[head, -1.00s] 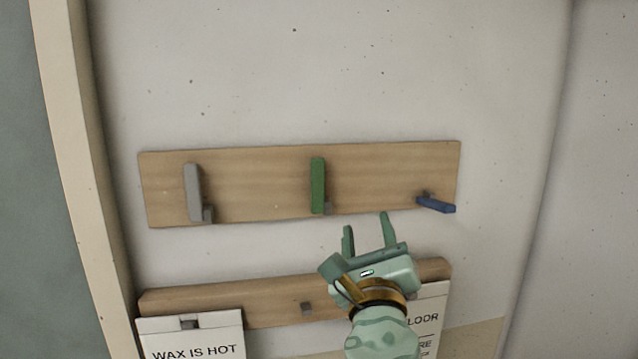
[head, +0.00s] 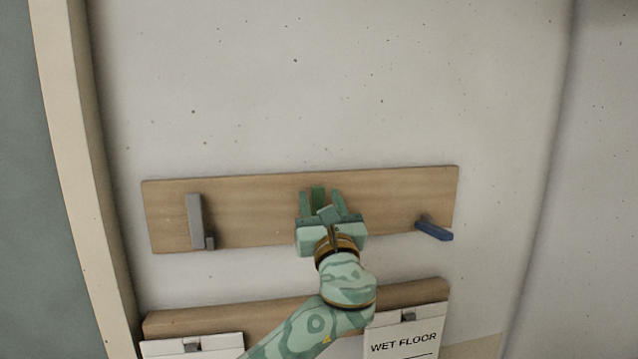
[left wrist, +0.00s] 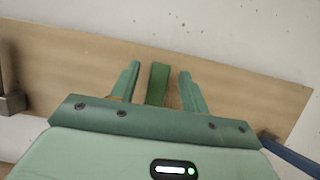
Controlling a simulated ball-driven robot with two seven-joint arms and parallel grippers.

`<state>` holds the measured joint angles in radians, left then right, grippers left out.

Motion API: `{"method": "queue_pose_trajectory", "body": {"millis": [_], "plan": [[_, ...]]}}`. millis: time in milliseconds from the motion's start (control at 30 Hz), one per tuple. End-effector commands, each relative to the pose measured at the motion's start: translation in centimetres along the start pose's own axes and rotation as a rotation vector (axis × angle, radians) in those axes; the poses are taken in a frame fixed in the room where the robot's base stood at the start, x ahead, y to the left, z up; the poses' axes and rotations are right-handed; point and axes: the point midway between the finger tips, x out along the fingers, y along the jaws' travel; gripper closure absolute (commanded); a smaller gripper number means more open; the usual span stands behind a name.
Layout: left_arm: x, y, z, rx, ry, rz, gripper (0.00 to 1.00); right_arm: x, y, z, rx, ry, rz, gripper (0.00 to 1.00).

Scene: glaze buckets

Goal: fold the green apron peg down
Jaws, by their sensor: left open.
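The green apron peg (head: 318,194) is upright against the wooden board (head: 260,190) on the wall, between the grey and blue pegs. My left gripper (head: 321,196) is open in front of the board, with one finger on each side of the green peg. In the left wrist view the green peg (left wrist: 157,84) stands between the two open fingers (left wrist: 158,80), with a gap on both sides. The lower part of the peg is hidden behind my gripper. My right gripper is not in view.
The grey peg (head: 195,220) stands upright at the left. The blue peg (head: 434,230) is folded down and sticks out at the right, near my gripper's right side. A lower wooden rail (head: 260,312) carries white signs, one reading WET FLOOR (head: 404,342).

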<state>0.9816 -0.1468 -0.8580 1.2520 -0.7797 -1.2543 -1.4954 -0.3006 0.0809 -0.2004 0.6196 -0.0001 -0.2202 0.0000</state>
Motion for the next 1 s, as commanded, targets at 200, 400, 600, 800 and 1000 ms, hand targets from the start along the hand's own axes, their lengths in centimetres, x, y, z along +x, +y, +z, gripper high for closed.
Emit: {"method": "queue_pose_trajectory", "body": {"millis": [200,400,600,800,1000], "plan": [[2.1,-0.1,0.0,0.001,0.000,-0.001,0.55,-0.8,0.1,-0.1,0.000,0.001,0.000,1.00],[2.2,-0.1,-0.1,-0.001,0.001,-0.002,0.55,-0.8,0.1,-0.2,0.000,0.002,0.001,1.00],[2.2,-0.1,-0.1,-0.001,0.001,-0.002,0.85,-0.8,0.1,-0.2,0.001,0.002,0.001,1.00],[2.2,0.0,-0.1,-0.001,0.000,-0.001,1.00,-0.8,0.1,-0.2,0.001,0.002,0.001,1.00],[2.4,1.3,-0.6,-0.001,-0.031,0.003,1.00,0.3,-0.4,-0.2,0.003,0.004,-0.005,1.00]]}}
